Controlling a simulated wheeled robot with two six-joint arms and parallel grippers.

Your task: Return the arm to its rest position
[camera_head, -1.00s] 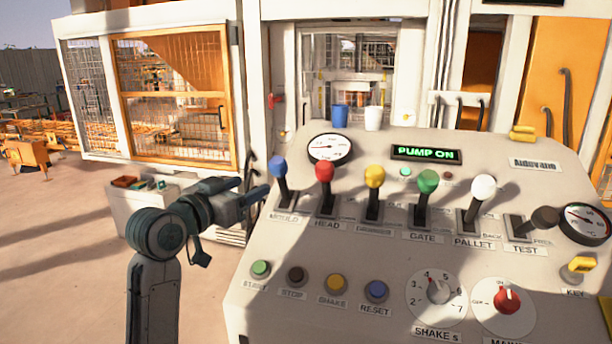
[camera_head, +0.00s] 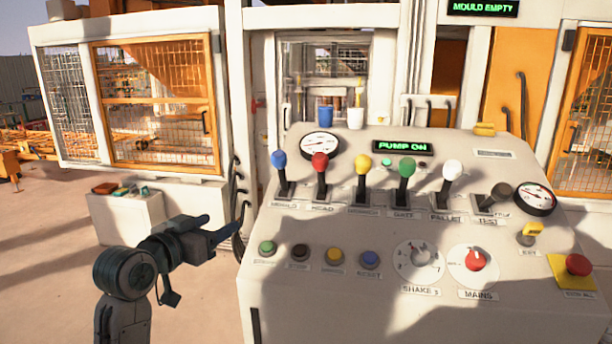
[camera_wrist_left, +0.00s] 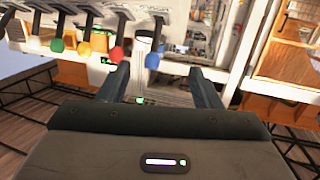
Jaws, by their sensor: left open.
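My left gripper (camera_head: 226,228) is left of the control panel (camera_head: 300,300) in the head view, with its fingers pointing toward the panel's left edge. In the left wrist view its two fingers (camera_wrist_left: 160,88) stand apart with nothing held between them. The nearest lever is the one with the blue knob (camera_head: 279,159), above and right of the fingertips; it also shows in the left wrist view (camera_wrist_left: 152,61). The gripper appears apart from the levers. My right gripper is not in view.
The panel carries levers with red (camera_head: 320,160), yellow (camera_head: 363,161), green (camera_head: 407,167) and white (camera_head: 452,170) knobs, push buttons and dials. A low box (camera_head: 126,217) with small coloured items stands behind my left arm. A fenced machine is behind. Open floor lies left.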

